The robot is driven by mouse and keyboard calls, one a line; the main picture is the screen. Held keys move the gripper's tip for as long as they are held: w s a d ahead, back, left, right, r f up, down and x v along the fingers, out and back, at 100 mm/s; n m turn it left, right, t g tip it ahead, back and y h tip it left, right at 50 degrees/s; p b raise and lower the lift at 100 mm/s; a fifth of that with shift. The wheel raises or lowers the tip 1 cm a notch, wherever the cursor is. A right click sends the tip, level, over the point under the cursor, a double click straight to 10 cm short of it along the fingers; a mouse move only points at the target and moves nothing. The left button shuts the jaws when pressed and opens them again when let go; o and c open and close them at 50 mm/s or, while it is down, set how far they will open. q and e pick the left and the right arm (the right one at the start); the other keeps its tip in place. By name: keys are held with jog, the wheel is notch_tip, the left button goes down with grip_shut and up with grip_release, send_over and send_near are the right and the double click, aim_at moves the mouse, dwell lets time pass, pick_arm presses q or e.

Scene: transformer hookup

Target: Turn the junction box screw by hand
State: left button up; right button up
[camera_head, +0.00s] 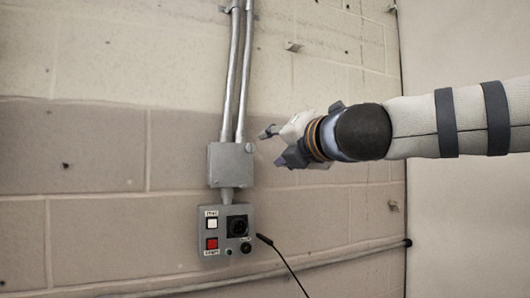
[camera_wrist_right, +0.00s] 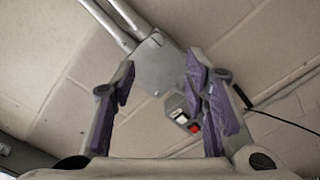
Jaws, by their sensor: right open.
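The grey junction box (camera_head: 230,165) is fixed to the block wall below two metal conduits. A small round spot that may be its screw (camera_head: 249,148) shows at the box's upper right; I cannot make out its slot. My right gripper (camera_head: 272,147) is just right of the box, its fingers spread and pointing left toward it. It looks empty and apart from the box. In the right wrist view the box (camera_wrist_right: 160,65) shows between the open purple-padded fingers (camera_wrist_right: 160,75). My left gripper is not in view.
A grey control panel (camera_head: 226,250) with a white button, a red button and a dark round socket hangs below the box. A black cable with a plug end (camera_head: 266,240) hangs beside it. Two conduits (camera_head: 236,75) rise above; a horizontal pipe (camera_head: 340,258) runs low.

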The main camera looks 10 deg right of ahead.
aim_at(251, 148)
jog(key=w, duration=0.3)
jog(key=w+a, duration=0.1)
jog(key=w, duration=0.2)
jog(key=w+a, duration=0.1)
jog(key=w, duration=0.2)
jog(key=shift+w+a, duration=0.2)
jog(key=shift+a, duration=0.05)
jog(key=shift+w+a+r, duration=0.15)
jog(key=shift+w, duration=0.75)
grip_shut()
